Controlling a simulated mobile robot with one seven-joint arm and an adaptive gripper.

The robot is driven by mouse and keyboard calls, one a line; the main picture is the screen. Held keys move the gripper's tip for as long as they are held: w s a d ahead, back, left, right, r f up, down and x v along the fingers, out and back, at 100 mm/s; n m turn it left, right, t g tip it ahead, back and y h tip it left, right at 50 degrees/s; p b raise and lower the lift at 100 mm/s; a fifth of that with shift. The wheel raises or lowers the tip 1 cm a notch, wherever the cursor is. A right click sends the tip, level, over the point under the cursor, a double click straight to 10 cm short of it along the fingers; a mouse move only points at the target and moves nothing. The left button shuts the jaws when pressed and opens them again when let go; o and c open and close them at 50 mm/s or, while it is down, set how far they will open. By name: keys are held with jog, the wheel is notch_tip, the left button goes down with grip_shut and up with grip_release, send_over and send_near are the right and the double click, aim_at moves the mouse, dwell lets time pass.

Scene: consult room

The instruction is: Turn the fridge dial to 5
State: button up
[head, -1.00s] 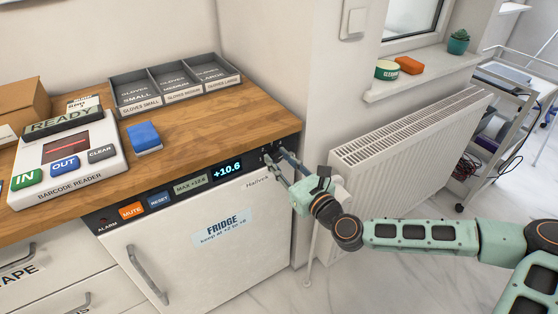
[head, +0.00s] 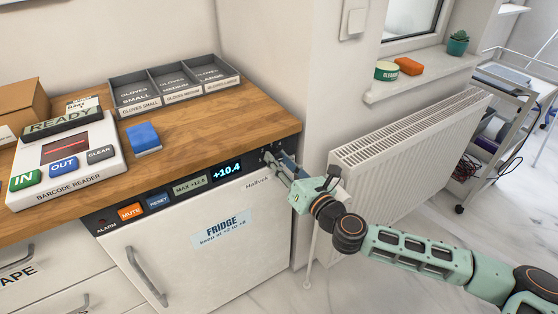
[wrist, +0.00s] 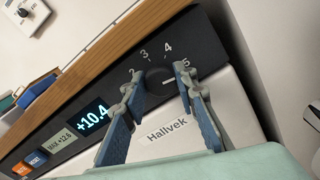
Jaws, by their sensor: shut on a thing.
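The fridge dial (wrist: 158,78) is a dark round knob on the black control strip, with the numbers 2, 3, 4 and 5 in an arc around it. A short pale mark shows on the dial's right side, roughly towards the 5; I cannot tell its exact setting. My gripper (wrist: 160,85) is shut on the dial, one fingertip on each side. In the head view my gripper (head: 270,158) is at the right end of the strip, and its fingers hide the dial. The fridge (head: 195,250) has a white door, which is shut.
The fridge display (head: 227,169) reads +10.4. MUTE (head: 131,211) and RESET (head: 159,201) buttons lie to its left. The wooden counter (head: 215,120) overhangs above, with a barcode reader (head: 70,160) and glove tray. A wall and radiator (head: 410,150) stand to the right.

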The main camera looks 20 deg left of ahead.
jog(key=shift+r, duration=0.1)
jog(key=o, duration=1.1)
jog(key=shift+v, duration=6.05)
